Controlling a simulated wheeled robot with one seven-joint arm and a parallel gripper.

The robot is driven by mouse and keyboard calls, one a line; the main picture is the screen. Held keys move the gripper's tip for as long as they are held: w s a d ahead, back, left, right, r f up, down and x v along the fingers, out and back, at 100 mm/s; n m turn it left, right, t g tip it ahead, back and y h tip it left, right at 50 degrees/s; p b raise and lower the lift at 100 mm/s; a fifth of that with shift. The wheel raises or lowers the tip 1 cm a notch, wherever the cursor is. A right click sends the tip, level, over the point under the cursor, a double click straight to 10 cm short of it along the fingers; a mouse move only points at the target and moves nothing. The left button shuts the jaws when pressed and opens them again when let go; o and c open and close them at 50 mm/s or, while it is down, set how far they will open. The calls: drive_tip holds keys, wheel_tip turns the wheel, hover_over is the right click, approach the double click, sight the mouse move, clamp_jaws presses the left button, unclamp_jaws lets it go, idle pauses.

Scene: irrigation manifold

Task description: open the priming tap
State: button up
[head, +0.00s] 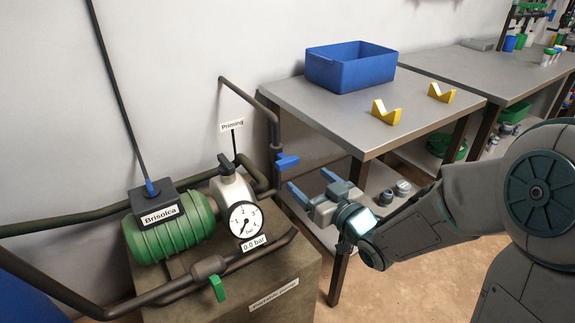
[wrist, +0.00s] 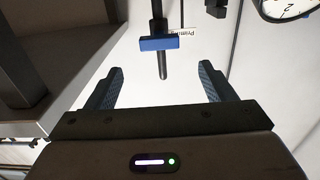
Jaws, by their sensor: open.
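The "Priming" sign (head: 232,126) stands on a thin post above the pump, and part of it shows behind the blue handle in the wrist view. A dark tap-like fitting (head: 226,166) sits on top of the pale pump head near the post's foot. A blue-handled tap (head: 287,161) is on the downturned pipe right of the pump. In the wrist view its blue bar (wrist: 157,43) lies crosswise to the dark pipe, beyond and between my fingertips. My gripper (head: 311,181) is open and empty, just below and right of the blue handle, apart from it; its fingers (wrist: 161,70) also show in the wrist view.
The green pump motor (head: 173,233) and a gauge (head: 245,219) reading 0.0 bar are at left. A green-handled valve (head: 218,288) is on the lower pipe. A grey table (head: 350,105) with a blue bin (head: 350,68) and yellow V-blocks stands behind my gripper.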

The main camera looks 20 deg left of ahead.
sight(289, 163)
drive_tip(key=b+x, duration=0.1)
drive_tip(key=x, duration=0.9)
drive_tip(key=shift+w+a+b, duration=0.15)
drive_tip(key=shift+w+b, duration=0.1)
drive_tip(key=shift+b, duration=0.1)
drive_tip(key=c, duration=1)
